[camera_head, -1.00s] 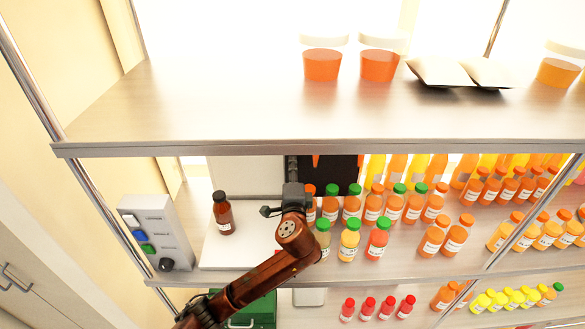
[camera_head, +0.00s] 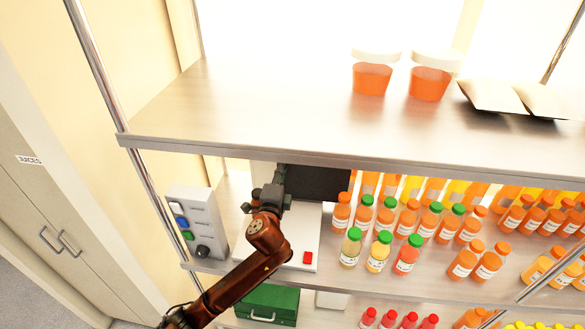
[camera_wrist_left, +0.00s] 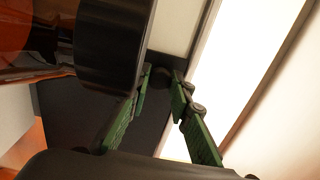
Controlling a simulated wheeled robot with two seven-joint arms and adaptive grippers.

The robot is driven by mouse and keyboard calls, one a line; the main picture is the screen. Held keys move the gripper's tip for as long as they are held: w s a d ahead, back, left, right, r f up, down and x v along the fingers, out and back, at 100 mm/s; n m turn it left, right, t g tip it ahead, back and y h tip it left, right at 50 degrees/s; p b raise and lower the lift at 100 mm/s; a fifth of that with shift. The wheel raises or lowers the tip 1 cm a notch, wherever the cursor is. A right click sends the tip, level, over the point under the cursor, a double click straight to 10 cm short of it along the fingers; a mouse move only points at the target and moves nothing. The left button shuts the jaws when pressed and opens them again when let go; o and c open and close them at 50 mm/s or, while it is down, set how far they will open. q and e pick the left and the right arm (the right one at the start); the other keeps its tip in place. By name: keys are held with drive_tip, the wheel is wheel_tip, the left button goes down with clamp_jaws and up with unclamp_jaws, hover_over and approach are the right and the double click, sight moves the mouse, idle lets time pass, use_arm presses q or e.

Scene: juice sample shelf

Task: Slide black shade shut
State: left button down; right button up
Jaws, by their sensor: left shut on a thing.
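The black shade (camera_head: 318,182) is a dark panel under the upper shelf, above the white sample stand (camera_head: 306,232). My left gripper (camera_head: 279,178) is at the shade's left edge. My right gripper is not in view.
A grey control box (camera_head: 196,222) with coloured buttons stands at the left. A red button (camera_head: 308,257) is on the stand's front. Juice bottles (camera_head: 378,252) crowd the shelf to the right. The upper shelf edge (camera_head: 300,155) runs just above the gripper.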

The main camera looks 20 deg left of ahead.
use_arm(q)
drive_tip(key=shift+a, duration=0.55)
drive_tip(key=c, duration=1.7)
unclamp_jaws()
drive_tip(key=shift+c, duration=0.2)
drive_tip(key=s+d, duration=0.1)
drive_tip(key=s, duration=1.1)
drive_tip(key=shift+d, duration=0.2)
